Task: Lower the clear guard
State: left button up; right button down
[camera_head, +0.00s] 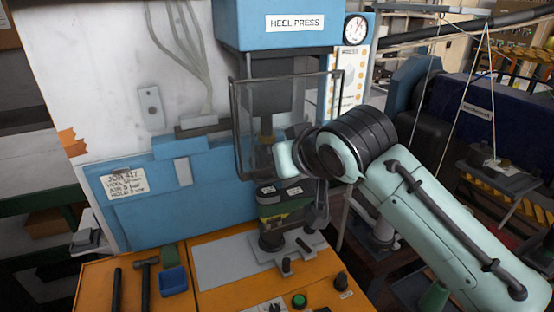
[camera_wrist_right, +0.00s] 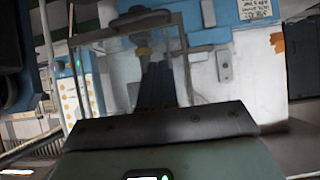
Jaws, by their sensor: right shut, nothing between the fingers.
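The clear guard (camera_head: 243,125) is a dark-framed transparent panel on the blue heel press (camera_head: 270,25). It stands upright in front of the ram, and its visible lower left corner is above the green work fixture (camera_head: 272,205). My right arm reaches in from the right, with its wrist in front of the guard's lower right part. That wrist hides the fingers in the head view. In the right wrist view my right gripper (camera_wrist_right: 158,70) is shut and empty, with the guard (camera_wrist_right: 183,70) behind it. I cannot tell whether they touch. My left gripper is out of view.
The orange bench (camera_head: 225,282) holds a grey plate, a hammer (camera_head: 145,285), a small blue tray (camera_head: 173,281) and a green button (camera_head: 299,300). A gauge (camera_head: 355,29) and dotted panel are right of the press. Hanging cords and a blue machine are further right.

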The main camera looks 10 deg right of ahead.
jog(key=shift+s+f+x, duration=0.75)
jog(key=shift+f+x, duration=0.4)
jog(key=shift+x, duration=4.6)
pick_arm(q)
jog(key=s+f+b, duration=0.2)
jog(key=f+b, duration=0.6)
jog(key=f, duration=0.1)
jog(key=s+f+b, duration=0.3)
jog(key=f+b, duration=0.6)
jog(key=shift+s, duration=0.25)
pick_arm(e)
notch_tip(320, 180, down, 23)
jog(key=shift+s+d+r, duration=0.15)
jog(key=shift+s+d, duration=0.05)
jog(key=shift+r, duration=0.1)
